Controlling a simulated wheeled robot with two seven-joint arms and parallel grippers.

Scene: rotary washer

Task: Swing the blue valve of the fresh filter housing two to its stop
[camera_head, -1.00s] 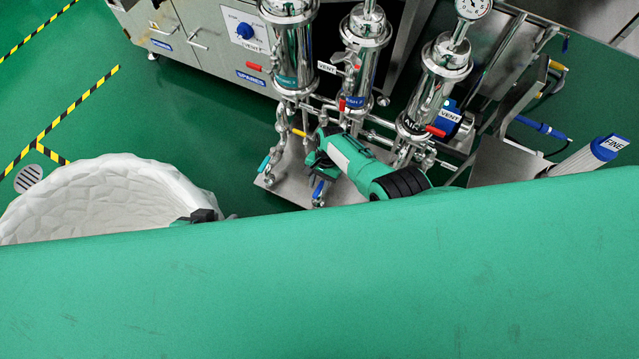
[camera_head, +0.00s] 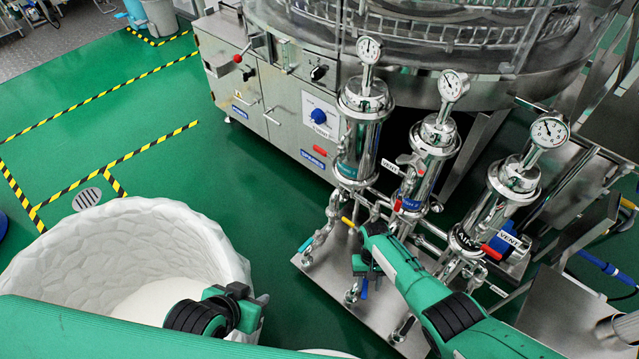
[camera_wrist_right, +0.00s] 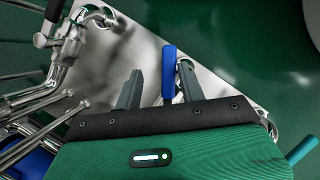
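The middle filter housing (camera_head: 422,175), a polished steel cylinder with a gauge on top and a partly legible blue label ending in 2, stands on the steel base plate (camera_head: 320,268). Low in front of it is a blue valve handle (camera_head: 364,289). My right gripper (camera_head: 366,268) is at this handle. In the right wrist view the handle (camera_wrist_right: 168,72) stands between the two spread fingers (camera_wrist_right: 161,88), closer to the right one; a firm grip does not show. My left gripper (camera_head: 258,300) is over the white bin, away from the valves; its finger opening is unclear.
Similar housings stand left (camera_head: 362,130) and right (camera_head: 495,205), with red, yellow and teal handles and pipes close around my right gripper. A white bin (camera_head: 130,235) stands at left. The washer cabinet (camera_head: 265,105) is behind. Green floor is free between bin and plate.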

